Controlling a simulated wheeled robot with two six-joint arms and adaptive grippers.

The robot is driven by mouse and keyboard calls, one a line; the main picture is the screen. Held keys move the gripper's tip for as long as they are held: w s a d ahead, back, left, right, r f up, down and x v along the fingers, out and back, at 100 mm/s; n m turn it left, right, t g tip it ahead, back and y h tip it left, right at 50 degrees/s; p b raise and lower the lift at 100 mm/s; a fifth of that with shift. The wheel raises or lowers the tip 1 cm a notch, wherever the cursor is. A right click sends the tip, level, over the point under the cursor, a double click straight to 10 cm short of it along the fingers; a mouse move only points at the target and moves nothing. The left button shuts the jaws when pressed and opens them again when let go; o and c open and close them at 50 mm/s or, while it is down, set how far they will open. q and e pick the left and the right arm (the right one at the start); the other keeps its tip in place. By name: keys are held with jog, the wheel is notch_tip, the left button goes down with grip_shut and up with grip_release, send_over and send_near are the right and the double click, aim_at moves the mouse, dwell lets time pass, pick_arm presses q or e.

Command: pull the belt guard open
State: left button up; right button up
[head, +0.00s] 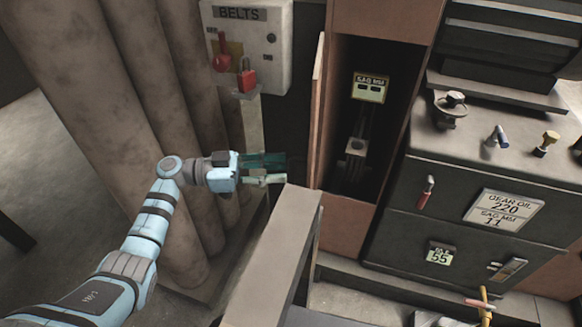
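An orange-brown housing (345,222) has a tall opening. An orange-brown panel (318,110), seen nearly edge-on, stands at the left side of this opening and looks like the belt guard, swung out. Inside the dark opening are a small gauge marked SAG MM (370,88) and a metal bracket (356,148). My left gripper (284,169) is left of the panel's lower end, with its fingers pointing right. Its two fingers are apart with nothing visible between them. Whether a finger touches the panel cannot be told. My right gripper is not in view.
A grey beam (272,258) rises just below my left gripper. Thick pipes (150,110) stand behind my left arm. A BELTS box (250,48) with a red lever and padlock is above. A dark cabinet (470,205) with labels and knobs stands at right.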

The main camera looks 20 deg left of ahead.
aim_at(291, 191)
pick_arm(q)
jog(key=x, duration=0.4)
jog(key=shift+c, duration=0.4)
grip_shut()
